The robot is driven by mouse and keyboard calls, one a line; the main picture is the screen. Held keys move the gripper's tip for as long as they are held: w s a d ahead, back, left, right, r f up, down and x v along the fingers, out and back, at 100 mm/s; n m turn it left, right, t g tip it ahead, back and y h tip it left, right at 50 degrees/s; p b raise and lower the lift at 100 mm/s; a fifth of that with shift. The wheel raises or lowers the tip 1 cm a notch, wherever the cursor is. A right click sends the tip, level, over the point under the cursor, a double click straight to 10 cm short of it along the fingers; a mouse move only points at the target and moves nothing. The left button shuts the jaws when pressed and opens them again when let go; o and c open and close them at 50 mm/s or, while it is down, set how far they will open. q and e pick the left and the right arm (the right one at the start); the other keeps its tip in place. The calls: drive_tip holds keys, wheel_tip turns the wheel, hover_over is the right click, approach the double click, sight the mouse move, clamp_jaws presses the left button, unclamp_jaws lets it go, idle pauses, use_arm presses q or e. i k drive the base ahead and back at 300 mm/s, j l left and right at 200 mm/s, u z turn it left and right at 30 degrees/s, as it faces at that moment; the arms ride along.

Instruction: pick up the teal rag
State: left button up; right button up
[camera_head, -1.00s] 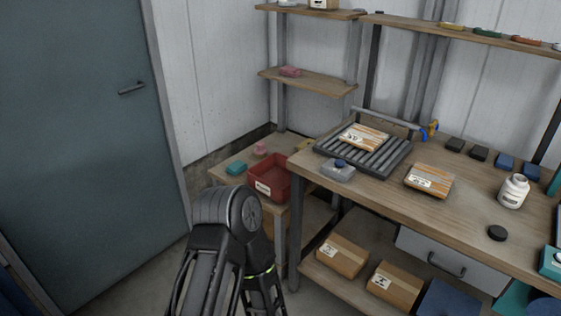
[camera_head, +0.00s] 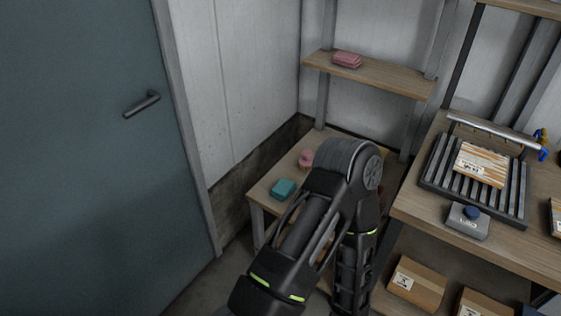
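The teal rag (camera_head: 283,188) is a small folded block lying on the low wooden table (camera_head: 262,196) in the corner, near its front left edge. One of my arms rises from the bottom of the view, its elbow just right of the rag and in front of the table. Neither gripper shows; the arm's far end is out of sight.
A pink item (camera_head: 306,158) sits behind the rag. A folded pink cloth (camera_head: 347,59) lies on the wall shelf (camera_head: 375,76). The workbench (camera_head: 432,214) with a roller rack (camera_head: 432,180) stands to the right. A closed door (camera_head: 85,150) is at left. My arm hides most of the red bin.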

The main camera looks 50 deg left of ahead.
sight(284, 188)
drive_tip(key=j, duration=1.05)
drive_tip(key=k+j, duration=0.1)
drive_tip(key=j, duration=0.95)
